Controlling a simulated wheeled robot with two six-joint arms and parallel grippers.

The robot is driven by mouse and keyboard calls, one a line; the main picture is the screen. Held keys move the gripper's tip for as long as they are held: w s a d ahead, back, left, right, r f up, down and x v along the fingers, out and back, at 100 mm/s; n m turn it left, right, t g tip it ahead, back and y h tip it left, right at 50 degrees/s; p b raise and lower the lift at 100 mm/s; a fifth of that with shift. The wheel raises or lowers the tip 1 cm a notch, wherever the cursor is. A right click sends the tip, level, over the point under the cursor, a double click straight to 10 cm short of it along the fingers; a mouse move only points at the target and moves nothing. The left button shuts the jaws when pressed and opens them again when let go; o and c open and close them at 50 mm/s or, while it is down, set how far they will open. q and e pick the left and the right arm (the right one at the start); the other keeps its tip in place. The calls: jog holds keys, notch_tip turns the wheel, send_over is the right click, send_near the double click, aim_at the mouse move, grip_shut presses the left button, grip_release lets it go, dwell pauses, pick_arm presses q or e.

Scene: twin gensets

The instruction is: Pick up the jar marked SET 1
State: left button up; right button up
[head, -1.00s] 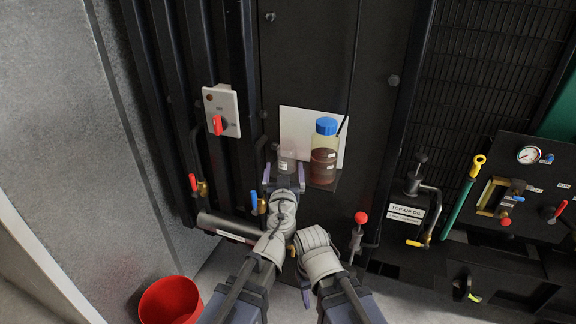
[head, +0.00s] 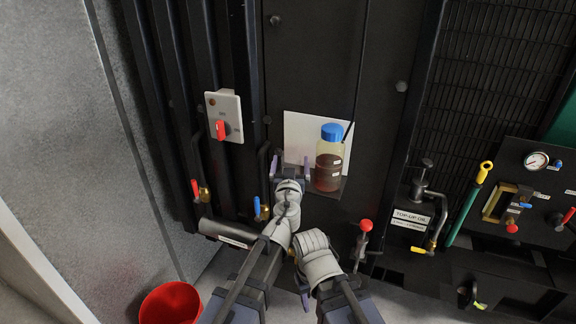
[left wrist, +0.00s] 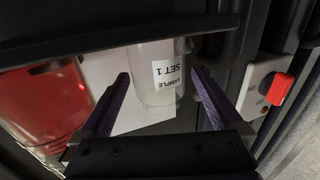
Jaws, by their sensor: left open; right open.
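The clear jar marked SET 1 (left wrist: 152,88) shows in the left wrist view, its white label upside down. It stands in front of a white sheet. My left gripper (left wrist: 158,76) is open, with one finger on each side of the jar; I cannot tell whether either finger touches it. In the head view my left gripper (head: 290,166) is at the small shelf, and the jar cannot be made out behind it. My right gripper (head: 304,292) is low, below its wrist, mostly hidden, and away from the shelf.
A blue-capped bottle of dark red liquid (head: 328,165) stands close right of my left gripper. A red-handled switch box (head: 224,116) is at upper left. Small valve levers (head: 257,208) and a red-knobbed lever (head: 365,226) are nearby. A red bucket (head: 171,303) stands below.

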pick_arm(q)
jog(key=shift+w, duration=0.6)
jog(key=shift+s, duration=0.1)
jog(key=shift+c, duration=0.2)
jog(key=c, duration=1.3)
jog(key=shift+r, duration=0.1)
